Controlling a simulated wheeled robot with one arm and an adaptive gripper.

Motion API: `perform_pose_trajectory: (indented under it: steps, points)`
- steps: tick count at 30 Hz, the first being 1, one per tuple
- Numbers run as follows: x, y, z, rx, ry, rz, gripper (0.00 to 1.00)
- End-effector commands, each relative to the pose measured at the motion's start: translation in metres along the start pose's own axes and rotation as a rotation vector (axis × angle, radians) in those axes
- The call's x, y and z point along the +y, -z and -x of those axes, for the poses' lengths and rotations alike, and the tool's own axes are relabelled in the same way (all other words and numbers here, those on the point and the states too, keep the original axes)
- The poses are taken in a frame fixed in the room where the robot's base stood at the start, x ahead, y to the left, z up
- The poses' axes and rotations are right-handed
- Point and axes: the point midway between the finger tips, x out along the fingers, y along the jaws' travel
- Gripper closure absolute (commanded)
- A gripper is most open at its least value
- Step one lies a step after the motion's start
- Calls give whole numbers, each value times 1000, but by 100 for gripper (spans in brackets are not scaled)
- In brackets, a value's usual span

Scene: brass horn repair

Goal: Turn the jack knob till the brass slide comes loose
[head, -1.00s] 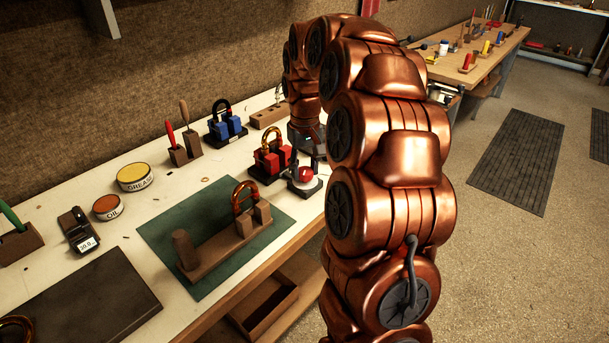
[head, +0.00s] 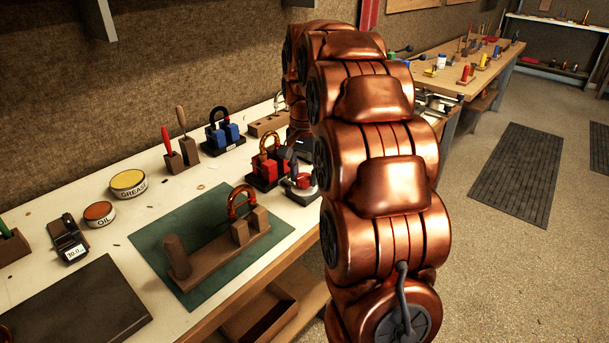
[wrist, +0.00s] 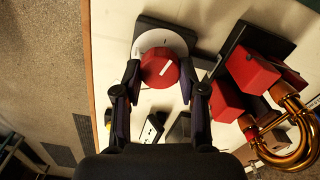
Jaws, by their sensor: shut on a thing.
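The red jack knob (wrist: 160,68), with a white line on its top, sits over a white dial (wrist: 182,45) on a dark base in the wrist view. My gripper (wrist: 160,72) has a finger on each side of the knob and is shut on it. The brass slide (wrist: 301,143) is a bent tube set in red blocks (wrist: 252,72) on a dark plate, right of the knob. In the head view the slide (head: 271,138) stands upright in the red blocks (head: 262,168). The knob's stand (head: 302,194) is beside it, partly hidden by my gripper.
A blue-block jack (head: 224,133) with a dark bent tube stands farther back. A wooden stand (head: 220,248) holding another copper-coloured tube is on the green mat (head: 180,220). Grease (head: 128,183) and oil (head: 99,213) tins are to the left. The bench edge runs close by the knob.

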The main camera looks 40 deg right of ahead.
Motion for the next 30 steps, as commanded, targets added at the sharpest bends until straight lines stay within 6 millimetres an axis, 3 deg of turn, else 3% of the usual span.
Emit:
perform_pose_trajectory:
  steps: [21, 22, 28, 30]
  points:
    - [0, 0, 0, -1, 0, -75, 94]
    - [0, 0, 0, -1, 0, -75, 57]
    - [0, 0, 0, 0, 0, -75, 36]
    - [0, 0, 0, 0, 0, -75, 34]
